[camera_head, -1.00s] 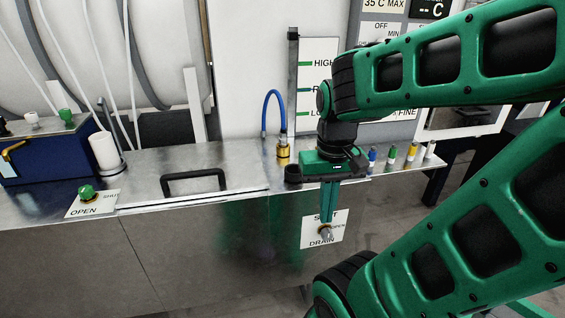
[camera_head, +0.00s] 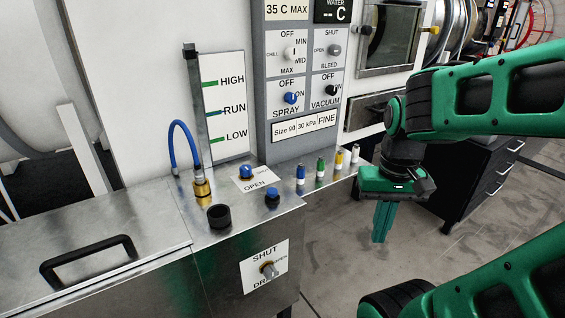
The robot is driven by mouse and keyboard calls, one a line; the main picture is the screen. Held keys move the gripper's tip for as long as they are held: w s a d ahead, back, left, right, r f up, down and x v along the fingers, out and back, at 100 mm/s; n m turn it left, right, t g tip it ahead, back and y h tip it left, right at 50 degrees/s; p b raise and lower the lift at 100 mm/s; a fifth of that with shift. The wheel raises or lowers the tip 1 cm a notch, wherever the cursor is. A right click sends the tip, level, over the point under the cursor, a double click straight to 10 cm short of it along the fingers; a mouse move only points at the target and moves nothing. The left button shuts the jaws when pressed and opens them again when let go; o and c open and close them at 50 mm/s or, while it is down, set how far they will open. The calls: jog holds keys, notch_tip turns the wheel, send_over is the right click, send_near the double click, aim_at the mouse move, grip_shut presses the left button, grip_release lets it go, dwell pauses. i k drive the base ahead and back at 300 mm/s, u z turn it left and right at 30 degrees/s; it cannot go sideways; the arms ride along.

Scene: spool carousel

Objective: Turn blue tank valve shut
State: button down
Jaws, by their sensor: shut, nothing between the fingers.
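A blue knob (camera_head: 246,171) sits on a white plate marked OPEN, with a second small word partly hidden, on the metal bench top (camera_head: 150,222). The knob's exact pointing direction is too small to tell. A second blue-topped piece (camera_head: 272,194) stands just right of it, without a plate. My gripper (camera_head: 381,240) points down with its green fingers together and empty. It hangs to the right of the bench's end, over the floor in the picture, apart from both blue pieces.
A drain valve (camera_head: 268,270) with a SHUT plate is on the bench front. A black cap (camera_head: 219,216), a brass fitting with blue hose (camera_head: 201,187) and several coloured-top vials (camera_head: 320,167) stand on top. A control panel (camera_head: 300,75) with a blue SPRAY knob rises behind.

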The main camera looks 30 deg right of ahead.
aim_at(245, 171)
jog(key=z, duration=0.1)
jog(key=k, duration=1.25)
jog(key=u, duration=0.6)
jog(key=i, duration=1.65)
jog(key=z, duration=0.4)
